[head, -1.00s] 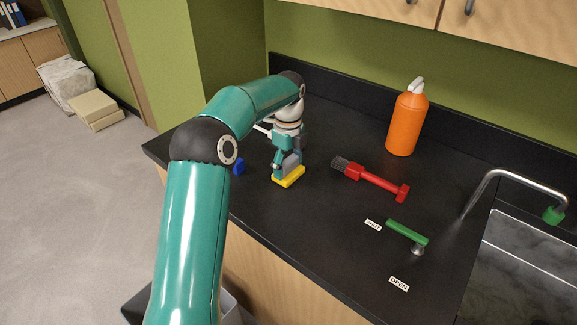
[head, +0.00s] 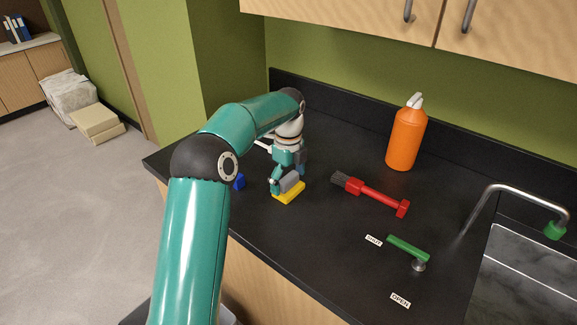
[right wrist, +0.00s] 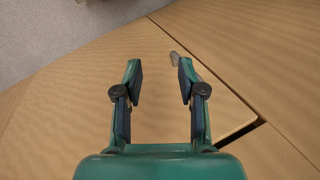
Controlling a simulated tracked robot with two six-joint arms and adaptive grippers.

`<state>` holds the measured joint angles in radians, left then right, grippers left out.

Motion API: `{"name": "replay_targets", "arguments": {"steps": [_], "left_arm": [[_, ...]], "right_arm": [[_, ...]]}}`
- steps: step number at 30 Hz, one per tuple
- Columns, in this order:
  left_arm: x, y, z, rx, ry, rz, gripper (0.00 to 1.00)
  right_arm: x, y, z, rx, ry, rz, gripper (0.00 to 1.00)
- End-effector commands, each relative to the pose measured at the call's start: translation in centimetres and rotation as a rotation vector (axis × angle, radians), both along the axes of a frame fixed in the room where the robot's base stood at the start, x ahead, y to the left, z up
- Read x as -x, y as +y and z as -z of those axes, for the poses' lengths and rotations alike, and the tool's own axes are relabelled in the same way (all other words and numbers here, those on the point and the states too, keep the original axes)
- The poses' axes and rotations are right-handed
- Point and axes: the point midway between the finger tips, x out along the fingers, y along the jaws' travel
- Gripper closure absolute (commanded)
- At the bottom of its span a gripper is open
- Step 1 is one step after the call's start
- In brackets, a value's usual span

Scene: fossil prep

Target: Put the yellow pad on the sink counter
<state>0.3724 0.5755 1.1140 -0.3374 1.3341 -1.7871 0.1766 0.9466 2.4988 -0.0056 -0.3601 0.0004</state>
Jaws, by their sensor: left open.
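The yellow pad (head: 289,195) lies flat on the black sink counter (head: 325,240), left of the red-handled brush. A grey block (head: 291,182) shows on top of it. My left gripper (head: 288,175) is open, pointing down right above the pad, with its fingers on either side of the grey block. Whether a finger still touches it I cannot tell. My right gripper (right wrist: 158,82) is open and empty in the right wrist view, facing a wooden cabinet front (right wrist: 75,85).
On the counter are a red brush (head: 372,194), an orange bottle (head: 406,138), a small blue object (head: 239,181), and a green lever (head: 408,247) between SHUT and OPEN labels. The faucet (head: 500,188) and sink (head: 520,280) are at the right. Cabinets hang above.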

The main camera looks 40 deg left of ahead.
Motion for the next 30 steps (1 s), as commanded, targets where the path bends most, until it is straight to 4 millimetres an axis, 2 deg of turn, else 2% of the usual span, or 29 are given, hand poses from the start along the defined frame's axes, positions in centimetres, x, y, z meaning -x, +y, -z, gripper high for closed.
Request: {"name": "replay_targets", "arguments": {"steps": [5,12,18,23,30], "left_arm": [[-0.1,0.0,-2.5,-0.002,-0.006,0.0,0.03],[-0.2,0.0,-7.6,-0.002,-0.006,0.0,0.03],[-0.1,0.0,-10.7,-0.001,-0.004,0.001,0.03],[-0.1,0.0,-11.7,-0.001,-0.002,0.001,0.03],[-0.1,-0.1,-11.8,-0.001,-0.001,0.001,0.03]], "right_arm": [[0.0,0.0,-0.2,0.0,0.0,0.0,0.6],[0.0,0.0,-1.1,0.0,0.0,0.0,0.6],[0.0,0.0,-2.0,0.0,0.0,0.0,0.6],[0.0,0.0,-2.2,0.0,0.0,0.0,0.6],[0.0,0.0,-2.2,0.0,0.0,0.0,0.6]]}}
